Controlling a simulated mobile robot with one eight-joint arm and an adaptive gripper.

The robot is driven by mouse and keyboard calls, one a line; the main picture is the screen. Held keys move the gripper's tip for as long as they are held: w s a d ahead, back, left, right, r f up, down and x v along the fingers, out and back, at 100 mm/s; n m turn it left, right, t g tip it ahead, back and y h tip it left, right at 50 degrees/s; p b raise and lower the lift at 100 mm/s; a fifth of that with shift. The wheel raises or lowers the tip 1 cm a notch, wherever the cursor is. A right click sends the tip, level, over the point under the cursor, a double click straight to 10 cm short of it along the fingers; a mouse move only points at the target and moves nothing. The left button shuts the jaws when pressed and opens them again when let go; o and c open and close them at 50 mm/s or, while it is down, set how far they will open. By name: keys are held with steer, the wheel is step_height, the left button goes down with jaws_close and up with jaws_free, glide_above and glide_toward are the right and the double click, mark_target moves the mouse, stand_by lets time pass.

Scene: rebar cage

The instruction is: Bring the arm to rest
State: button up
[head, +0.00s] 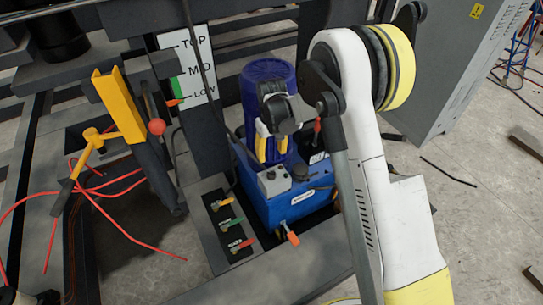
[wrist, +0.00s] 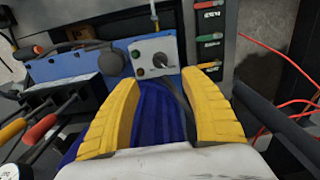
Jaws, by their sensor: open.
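My white arm stands on the right of the head view, bent at its upper joint. My gripper (head: 264,150) hangs from it, with its yellow fingers in front of the blue motor (head: 268,80) of the hydraulic unit. In the wrist view my gripper (wrist: 163,82) is open, its two ribbed yellow fingers wide apart and nothing held between them. The blue motor (wrist: 160,112) shows in the gap. The grey control box (wrist: 153,58) with a switch lies beyond the fingertips. I cannot tell whether the fingers touch the motor.
The blue tank (head: 290,208) stands below my gripper. A valve panel (head: 230,226) with coloured handles is left of it. A grey cabinet (head: 455,75) stands right. Dark frame bars surround the unit.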

stand_by(0.3)
steer(key=s+d+r+m+t, duration=0.1)
steer(key=s+d+r, duration=0.15)
steer(key=r, duration=0.45)
steer(key=s+d+r+t, duration=0.1)
steer(key=s+d+r, duration=0.1)
steer(key=s+r, duration=0.35)
steer(key=s+d+r+m+t, duration=0.1)
steer(key=s+d+r, duration=0.15)
steer(key=r, duration=0.55)
steer(key=s+d+r+m+t, duration=0.1)
steer(key=s+d+r+t, duration=0.1)
steer(key=s, duration=0.6)
steer(key=s+d+r+m+t, duration=0.1)
steer(key=s+d, duration=0.3)
steer(key=s, duration=0.5)
steer(key=shift+r+m+t, duration=0.4)
steer(key=shift+r+t, duration=0.1)
steer(key=shift+r, duration=0.25)
steer(key=shift+s, duration=0.1)
